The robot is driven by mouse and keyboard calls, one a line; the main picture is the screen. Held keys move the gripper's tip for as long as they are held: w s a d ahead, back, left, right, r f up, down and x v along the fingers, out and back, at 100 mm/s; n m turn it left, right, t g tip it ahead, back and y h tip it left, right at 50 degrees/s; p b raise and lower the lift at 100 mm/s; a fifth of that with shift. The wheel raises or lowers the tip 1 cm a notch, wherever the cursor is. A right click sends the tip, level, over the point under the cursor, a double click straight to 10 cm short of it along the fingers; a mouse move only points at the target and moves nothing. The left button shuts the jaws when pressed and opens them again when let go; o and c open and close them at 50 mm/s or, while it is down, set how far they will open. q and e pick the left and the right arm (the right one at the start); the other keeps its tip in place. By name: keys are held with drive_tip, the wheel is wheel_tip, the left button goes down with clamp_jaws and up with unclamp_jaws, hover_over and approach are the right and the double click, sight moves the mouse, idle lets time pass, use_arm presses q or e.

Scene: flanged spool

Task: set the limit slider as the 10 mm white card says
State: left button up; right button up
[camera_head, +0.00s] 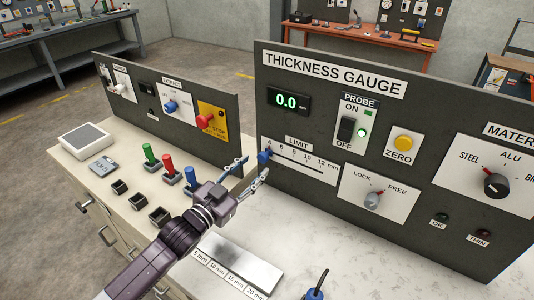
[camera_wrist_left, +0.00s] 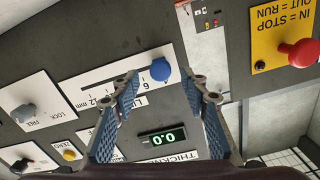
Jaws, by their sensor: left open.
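The limit slider's blue knob (camera_head: 264,156) is at the left end of the LIMIT scale (camera_head: 300,159), by the lowest mark; the scale reads up to 12 mm. In the left wrist view the knob (camera_wrist_left: 162,76) shows between my fingertips, with the 6 mark beside it. My left gripper (camera_head: 254,167) is open in front of the knob; I cannot tell whether a finger touches it. A grey block (camera_head: 243,259) on the bench has a white strip (camera_head: 222,272) marked 5, 10, 15 and 20 mm. I cannot make out a separate 10 mm white card. My right gripper is out of view.
The gauge panel (camera_head: 395,85) has a 0.0 display (camera_head: 288,101), a probe switch (camera_head: 346,128), a LOCK/FREE knob (camera_head: 372,200) and a material knob (camera_head: 496,185). Green, red and blue handles (camera_head: 168,162) stand left of my arm. A red stop button (camera_head: 204,121) is on the left panel.

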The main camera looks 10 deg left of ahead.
sight(261, 160)
use_arm(q)
drive_tip(key=shift+w+d+r, duration=0.2)
drive_tip(key=shift+w, duration=0.35)
drive_tip(key=shift+w+d+r, duration=0.15)
drive_tip(key=shift+w+d, duration=0.05)
drive_tip(key=shift+w, duration=0.3)
drive_tip(key=x, duration=0.2)
drive_tip(key=shift+w+d+f+p, duration=0.1)
drive_tip(key=shift+w+f+p, duration=0.1)
drive_tip(key=shift+p, duration=0.2)
drive_tip(key=shift+w+d, duration=0.15)
drive_tip(key=shift+w, duration=0.35)
drive_tip(key=c, duration=0.4)
clamp_jaws()
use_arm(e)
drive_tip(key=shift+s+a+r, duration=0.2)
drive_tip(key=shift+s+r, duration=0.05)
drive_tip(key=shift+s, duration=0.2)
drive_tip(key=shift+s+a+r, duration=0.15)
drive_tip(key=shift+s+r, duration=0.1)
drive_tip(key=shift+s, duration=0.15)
